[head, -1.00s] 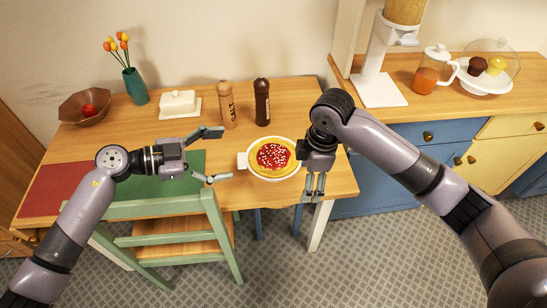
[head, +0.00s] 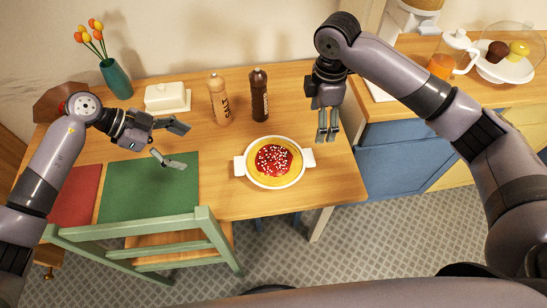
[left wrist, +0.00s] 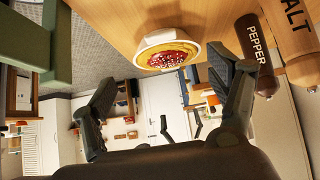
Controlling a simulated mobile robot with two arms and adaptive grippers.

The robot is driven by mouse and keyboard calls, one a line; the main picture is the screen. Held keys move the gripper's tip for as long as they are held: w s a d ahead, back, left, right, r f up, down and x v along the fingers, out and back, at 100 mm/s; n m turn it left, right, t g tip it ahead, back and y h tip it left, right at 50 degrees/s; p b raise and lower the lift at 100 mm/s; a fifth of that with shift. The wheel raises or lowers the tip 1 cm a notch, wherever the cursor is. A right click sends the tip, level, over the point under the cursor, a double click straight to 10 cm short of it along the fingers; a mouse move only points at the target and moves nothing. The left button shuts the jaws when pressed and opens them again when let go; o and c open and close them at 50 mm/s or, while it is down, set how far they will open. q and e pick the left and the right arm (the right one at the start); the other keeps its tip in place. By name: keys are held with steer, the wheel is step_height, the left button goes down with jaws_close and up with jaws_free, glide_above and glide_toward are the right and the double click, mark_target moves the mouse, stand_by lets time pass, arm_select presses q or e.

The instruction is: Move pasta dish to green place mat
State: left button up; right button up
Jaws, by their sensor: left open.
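The pasta dish (head: 274,162) is a white round dish with two side handles, holding pasta with red sauce and white bits. It stands on the wooden table, right of the green place mat (head: 150,190). It also shows in the left wrist view (left wrist: 170,54), beyond the open fingers. My left gripper (head: 182,145) is open and empty above the table, over the mat's upper right edge and left of the dish, apart from it. My right gripper (head: 327,138) hangs up and right of the dish, apart from it, with its fingers close together.
Salt (head: 219,100) and pepper (head: 259,95) mills stand behind the dish. A butter dish (head: 167,98), teal vase (head: 116,80) and brown bowl (head: 58,102) are at the back. A red mat (head: 78,198) lies left. A green chair (head: 150,240) stands at the front edge.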

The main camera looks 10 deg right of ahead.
arm_select(q)
glide_toward(236, 165)
steer(key=x, duration=1)
steer(key=shift+a+f, duration=0.1)
steer(key=shift+f, duration=0.1)
arm_select(e)
step_height(236, 165, down, 18)
steer(key=shift+r, duration=0.25)
arm_select(q)
steer(key=shift+c, duration=0.5)
arm_select(e)
steer(key=shift+c, duration=0.4)
arm_select(q)
steer(key=c, duration=1.7)
arm_select(e)
steer(key=c, duration=1.7)
arm_select(q)
jaws_close()
arm_select(e)
jaws_close()
arm_select(q)
steer(key=shift+r, duration=0.15)
arm_select(e)
steer(key=shift+a+r, duration=0.1)
steer(key=shift+r, duration=0.05)
